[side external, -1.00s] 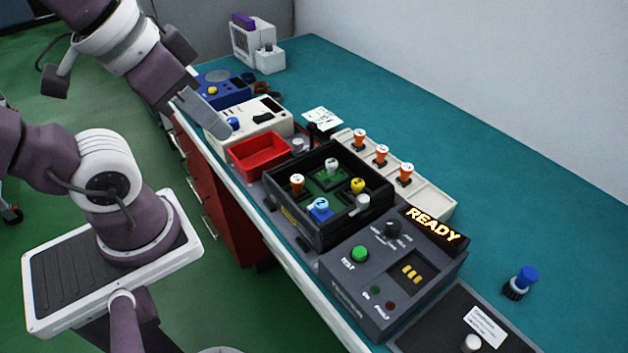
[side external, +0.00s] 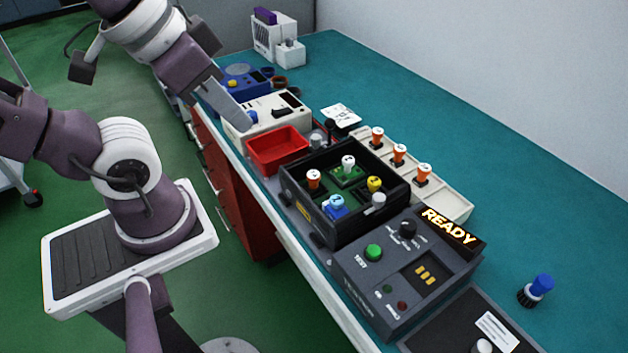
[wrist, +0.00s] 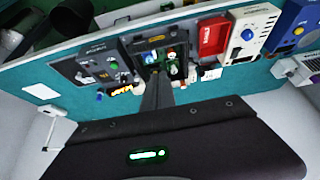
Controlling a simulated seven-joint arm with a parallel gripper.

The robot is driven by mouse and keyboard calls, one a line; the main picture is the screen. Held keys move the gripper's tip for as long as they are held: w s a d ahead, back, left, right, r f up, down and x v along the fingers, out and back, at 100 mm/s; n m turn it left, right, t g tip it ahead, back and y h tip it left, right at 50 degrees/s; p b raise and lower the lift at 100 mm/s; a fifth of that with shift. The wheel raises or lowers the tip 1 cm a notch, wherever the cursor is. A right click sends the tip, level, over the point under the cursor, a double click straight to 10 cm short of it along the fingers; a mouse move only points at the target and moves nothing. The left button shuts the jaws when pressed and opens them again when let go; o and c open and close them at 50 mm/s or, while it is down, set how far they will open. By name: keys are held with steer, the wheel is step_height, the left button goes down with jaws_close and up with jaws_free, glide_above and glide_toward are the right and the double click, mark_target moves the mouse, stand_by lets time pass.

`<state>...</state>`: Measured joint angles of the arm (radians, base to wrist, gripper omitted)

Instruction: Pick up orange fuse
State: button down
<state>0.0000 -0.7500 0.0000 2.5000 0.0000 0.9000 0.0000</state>
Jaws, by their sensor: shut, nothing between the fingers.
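Three orange fuses (side external: 377,135), (side external: 399,153), (side external: 424,172) stand upright in a row in the pale tray (side external: 455,207). My gripper (side external: 243,125) is shut and empty in the side view, in front of the cream instrument and left of the red bin, apart from the fuses. In the wrist view, its shut fingers (wrist: 157,92) point toward the black box; the orange fuses are too small there to make out clearly.
A red bin (side external: 278,150) and a cream instrument (side external: 270,112) stand beside the black box. A dark tester (side external: 400,270) with a lit READY sign is at its front right. A blue-topped piece (side external: 541,286) stands alone.

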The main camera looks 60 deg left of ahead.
steer(key=c, duration=1.4)
jaws_free()
steer(key=m+g, duration=0.6)
steer(key=m, duration=1.2)
glide_above(314, 174)
steer(key=f, duration=1.5)
steer(key=shift+w+a+f, duration=0.1)
steer(key=shift+a+f, duration=0.15)
steer(key=f, duration=0.7)
steer(key=shift+d, duration=0.25)
